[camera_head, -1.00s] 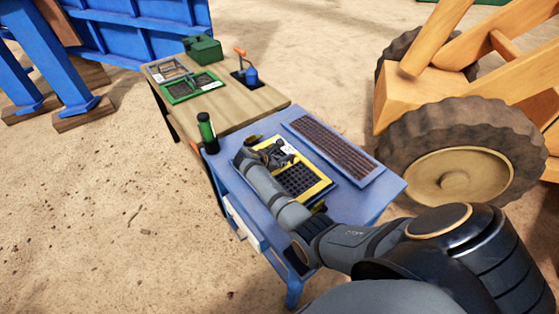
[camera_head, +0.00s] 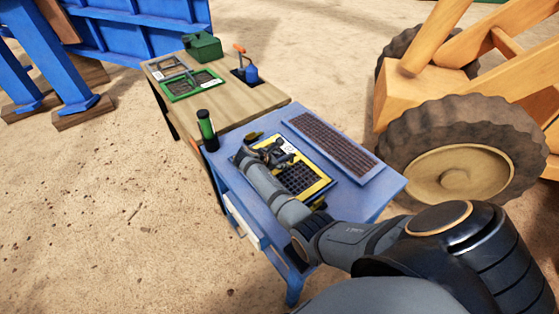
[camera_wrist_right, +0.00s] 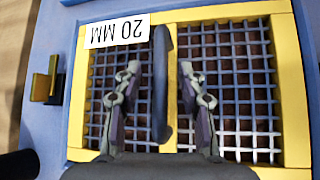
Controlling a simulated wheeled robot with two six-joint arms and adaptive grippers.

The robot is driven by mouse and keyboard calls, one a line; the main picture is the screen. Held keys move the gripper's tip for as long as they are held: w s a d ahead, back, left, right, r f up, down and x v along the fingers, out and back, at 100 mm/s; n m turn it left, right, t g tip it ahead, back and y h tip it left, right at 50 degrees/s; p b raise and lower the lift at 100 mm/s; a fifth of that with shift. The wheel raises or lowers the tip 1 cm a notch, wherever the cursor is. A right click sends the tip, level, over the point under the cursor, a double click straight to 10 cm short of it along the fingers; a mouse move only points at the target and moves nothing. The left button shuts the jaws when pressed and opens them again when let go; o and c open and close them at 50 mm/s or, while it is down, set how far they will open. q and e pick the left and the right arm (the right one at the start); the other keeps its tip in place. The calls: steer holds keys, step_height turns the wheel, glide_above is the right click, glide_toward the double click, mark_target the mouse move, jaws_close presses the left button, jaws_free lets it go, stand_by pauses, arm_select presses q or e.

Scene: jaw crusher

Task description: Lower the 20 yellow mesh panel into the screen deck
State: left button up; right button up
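The yellow-framed 20 MM mesh panel (camera_head: 322,187) lies flat at the blue screen deck (camera_head: 375,205). I cannot tell whether it is fully seated. In the right wrist view the yellow frame (camera_wrist_right: 293,90) surrounds a dark grid, with a white 20 MM label and a blue-grey handle bar (camera_wrist_right: 162,70) down the middle. My right gripper (camera_head: 272,152) is over the panel. In the right wrist view its fingers (camera_wrist_right: 160,95) stand on either side of the handle with gaps, so it looks open around the bar. My left gripper is not in view.
A yellow clip (camera_wrist_right: 47,82) stands beside the panel. A brown mesh strip (camera_head: 335,146) lies right of it. The wooden table (camera_head: 235,110) behind holds a green panel (camera_head: 192,84). A big wheel (camera_head: 465,165) stands close on the right.

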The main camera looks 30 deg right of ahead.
steer(key=v, duration=0.7)
steer(key=shift+a, duration=0.2)
steer(key=shift+r, duration=0.15)
